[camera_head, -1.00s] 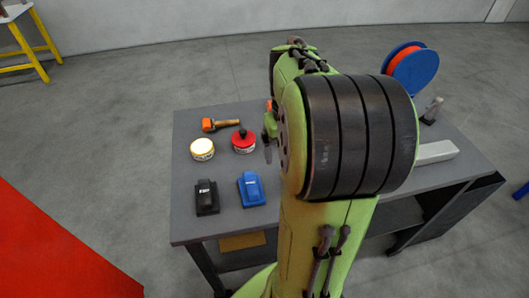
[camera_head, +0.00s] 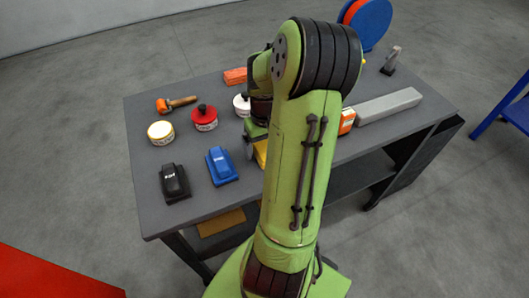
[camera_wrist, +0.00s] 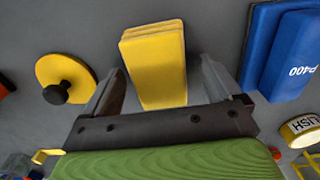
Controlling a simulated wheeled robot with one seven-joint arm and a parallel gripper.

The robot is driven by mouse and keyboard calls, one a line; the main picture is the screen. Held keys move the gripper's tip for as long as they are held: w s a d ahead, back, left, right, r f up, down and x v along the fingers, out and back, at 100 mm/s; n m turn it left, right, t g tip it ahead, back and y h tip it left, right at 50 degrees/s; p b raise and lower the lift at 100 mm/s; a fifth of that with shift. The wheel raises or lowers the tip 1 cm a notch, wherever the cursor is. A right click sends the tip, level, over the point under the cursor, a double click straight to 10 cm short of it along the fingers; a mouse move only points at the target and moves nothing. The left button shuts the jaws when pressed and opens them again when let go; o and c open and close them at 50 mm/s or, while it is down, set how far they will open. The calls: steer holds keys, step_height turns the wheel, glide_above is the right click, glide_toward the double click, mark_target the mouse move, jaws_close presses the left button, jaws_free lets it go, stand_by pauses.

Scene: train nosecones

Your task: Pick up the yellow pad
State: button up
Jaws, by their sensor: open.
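The yellow pad (camera_wrist: 155,62) is a thick, block-like piece lying on the grey table. In the wrist view it appears between the two fingers of my gripper (camera_wrist: 162,70), with gaps to both sides. The fingers are open and hold nothing. How far they are above the pad is unclear. In the head view only a sliver of the yellow pad (camera_head: 261,153) shows beside my arm, which hides the rest. My gripper (camera_head: 250,146) is mostly hidden there, low over the middle of the table.
A blue P400 block (camera_wrist: 290,50) lies right of the pad in the wrist view, and a yellow disc with a black knob (camera_wrist: 65,80) lies left. The head view shows a black block (camera_head: 174,183), a red tin (camera_head: 205,118) and a long grey bar (camera_head: 388,105).

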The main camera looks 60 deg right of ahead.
mark_target(265, 146)
steer(key=shift+f, duration=0.45)
steer(key=shift+r, duration=0.1)
steer(key=c, duration=1.1)
steer(key=shift+o, duration=0.2)
step_height(265, 146, up, 10)
steer(key=p, duration=0.3)
steer(key=shift+r, duration=0.1)
steer(key=o, duration=0.4)
steer(key=shift+c, duration=1.4)
